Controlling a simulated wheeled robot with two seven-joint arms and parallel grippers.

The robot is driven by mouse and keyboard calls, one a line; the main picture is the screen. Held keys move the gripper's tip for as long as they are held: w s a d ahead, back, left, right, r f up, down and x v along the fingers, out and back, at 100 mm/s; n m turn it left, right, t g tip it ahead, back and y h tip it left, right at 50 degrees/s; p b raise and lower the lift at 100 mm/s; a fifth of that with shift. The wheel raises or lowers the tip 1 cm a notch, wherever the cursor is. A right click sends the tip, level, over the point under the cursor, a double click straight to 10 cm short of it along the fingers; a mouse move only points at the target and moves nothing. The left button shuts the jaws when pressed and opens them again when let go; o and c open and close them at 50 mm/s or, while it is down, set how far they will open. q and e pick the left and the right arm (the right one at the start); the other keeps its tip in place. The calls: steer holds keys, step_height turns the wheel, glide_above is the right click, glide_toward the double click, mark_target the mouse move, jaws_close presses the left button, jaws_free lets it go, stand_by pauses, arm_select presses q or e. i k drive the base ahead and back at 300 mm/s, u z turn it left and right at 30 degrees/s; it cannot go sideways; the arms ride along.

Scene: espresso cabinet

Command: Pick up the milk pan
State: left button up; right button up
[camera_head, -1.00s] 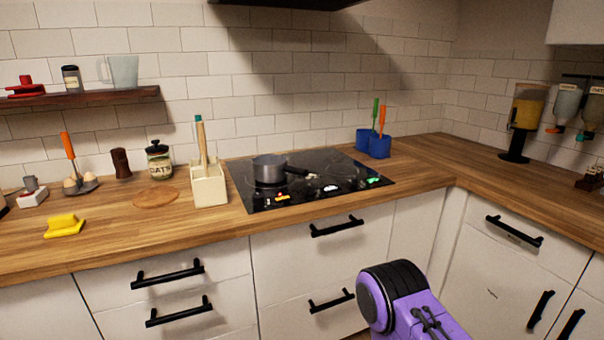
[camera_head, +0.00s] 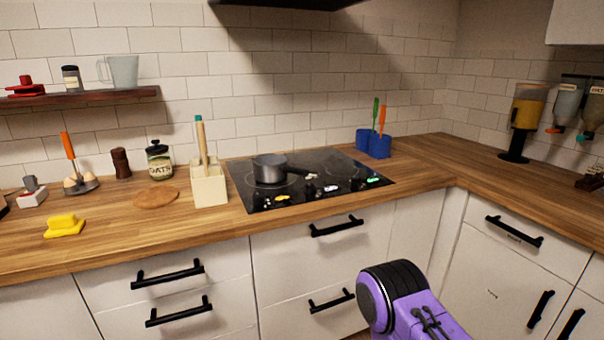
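The milk pan (camera_head: 269,169) is a small dark grey pan. It stands upright on the left part of the black cooktop (camera_head: 338,191), with its black handle pointing right. Part of my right arm, a purple link with a black joint, shows at the bottom right of the head view, in front of the lower cabinets and well short of the pan. Neither gripper is in view, and nothing touches the pan.
A cream utensil box (camera_head: 210,190) stands left of the cooktop. Blue holders (camera_head: 379,147) with green and orange handles stand behind its right side. A round wooden board (camera_head: 155,197) and a yellow item (camera_head: 64,226) lie farther left. The front counter strip is clear.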

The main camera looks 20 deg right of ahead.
mark_target(268, 168)
steer(key=u, duration=0.15)
steer(key=k, duration=0.35)
steer(key=z, duration=1)
steer(key=i, duration=0.8)
steer(key=u, duration=0.1)
